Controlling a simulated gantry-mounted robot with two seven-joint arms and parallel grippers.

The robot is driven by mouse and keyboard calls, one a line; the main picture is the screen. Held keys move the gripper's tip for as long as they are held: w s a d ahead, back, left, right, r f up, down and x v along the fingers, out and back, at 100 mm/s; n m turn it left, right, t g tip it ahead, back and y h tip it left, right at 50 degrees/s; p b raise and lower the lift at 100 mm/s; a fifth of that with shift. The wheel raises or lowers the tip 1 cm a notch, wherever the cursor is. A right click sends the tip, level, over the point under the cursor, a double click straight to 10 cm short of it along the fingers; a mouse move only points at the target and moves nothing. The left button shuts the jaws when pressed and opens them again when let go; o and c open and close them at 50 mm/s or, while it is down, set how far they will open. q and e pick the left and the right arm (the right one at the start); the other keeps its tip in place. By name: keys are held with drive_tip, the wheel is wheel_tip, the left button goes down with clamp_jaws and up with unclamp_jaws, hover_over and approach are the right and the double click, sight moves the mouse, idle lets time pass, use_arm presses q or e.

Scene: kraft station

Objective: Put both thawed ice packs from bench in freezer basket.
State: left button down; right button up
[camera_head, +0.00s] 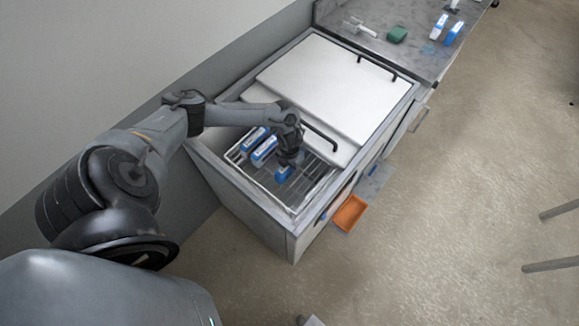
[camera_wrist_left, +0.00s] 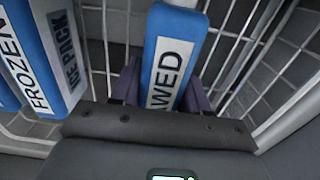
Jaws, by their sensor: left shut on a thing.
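The wire freezer basket (camera_head: 312,190) sits in the open end of the chest freezer. My left gripper (camera_head: 289,163) is over the basket, shut on a blue and white thawed ice pack (camera_head: 284,175). In the left wrist view this thawed ice pack (camera_wrist_left: 172,60) stands between the fingers, with "AWED" readable on its label. Basket wires show around it; whether it touches the basket floor cannot be told. On the bench (camera_head: 412,58), two more blue and white packs (camera_head: 439,26) (camera_head: 454,33) stand at the far right, their labels unreadable. My right gripper is out of view.
Frozen ice packs (camera_head: 264,149) (camera_wrist_left: 50,50) stand in the basket left of the held pack. A white freezer lid (camera_head: 335,75) with black handles covers the far part. A green object (camera_head: 397,34) lies on the bench. An orange tray (camera_head: 350,212) is beside the freezer.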

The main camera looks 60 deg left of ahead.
use_arm(q)
drive_tip(key=shift+f, duration=0.55)
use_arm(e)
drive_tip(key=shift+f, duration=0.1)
use_arm(q)
drive_tip(key=shift+f, duration=0.1)
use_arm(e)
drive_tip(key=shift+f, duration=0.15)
use_arm(q)
drive_tip(key=c, duration=0.6)
unclamp_jaws()
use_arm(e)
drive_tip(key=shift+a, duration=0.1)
use_arm(q)
drive_tip(key=shift+o, duration=0.2)
